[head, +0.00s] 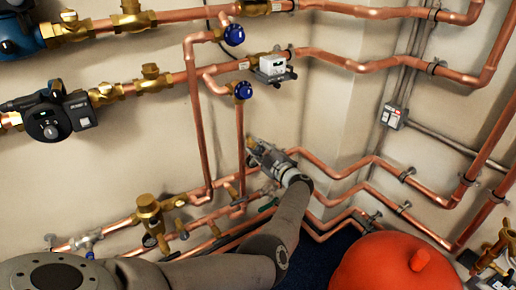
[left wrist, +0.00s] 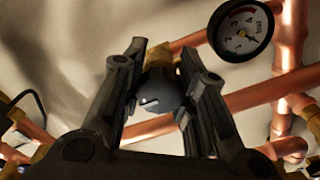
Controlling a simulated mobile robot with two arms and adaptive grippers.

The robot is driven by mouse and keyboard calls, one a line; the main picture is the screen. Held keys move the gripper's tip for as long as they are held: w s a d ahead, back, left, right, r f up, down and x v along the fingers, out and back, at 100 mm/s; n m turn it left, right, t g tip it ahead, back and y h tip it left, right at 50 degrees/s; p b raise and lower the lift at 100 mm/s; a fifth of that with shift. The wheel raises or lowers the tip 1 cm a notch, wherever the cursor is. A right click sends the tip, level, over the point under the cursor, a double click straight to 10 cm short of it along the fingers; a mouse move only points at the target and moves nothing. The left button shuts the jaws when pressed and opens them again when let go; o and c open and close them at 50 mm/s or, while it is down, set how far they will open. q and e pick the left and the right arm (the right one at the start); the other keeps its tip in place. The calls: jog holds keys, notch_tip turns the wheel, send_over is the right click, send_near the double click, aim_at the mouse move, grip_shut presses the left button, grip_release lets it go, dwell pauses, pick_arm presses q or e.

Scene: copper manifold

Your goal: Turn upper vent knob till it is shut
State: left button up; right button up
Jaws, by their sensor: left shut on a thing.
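In the head view, my left gripper (head: 256,149) is at the wall pipes, below the two blue knobs. In the left wrist view, a dark round knob (left wrist: 160,93) with a pale slot mark sits between the two fingers of my left gripper (left wrist: 160,72). The fingers are shut on it from both sides. A brass fitting (left wrist: 158,56) shows just behind the knob. In the head view the gripper hides this knob, and I cannot tell how far it is turned. My right gripper is not in view.
A pressure gauge (left wrist: 241,31) is close to the right finger. Blue knobs (head: 234,35) and (head: 243,90) are on the pipes above. Copper pipes (head: 345,170) run close around the gripper. A red tank (head: 395,265) stands at lower right.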

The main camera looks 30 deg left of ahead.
pick_arm(q)
jog(key=o, duration=1.1)
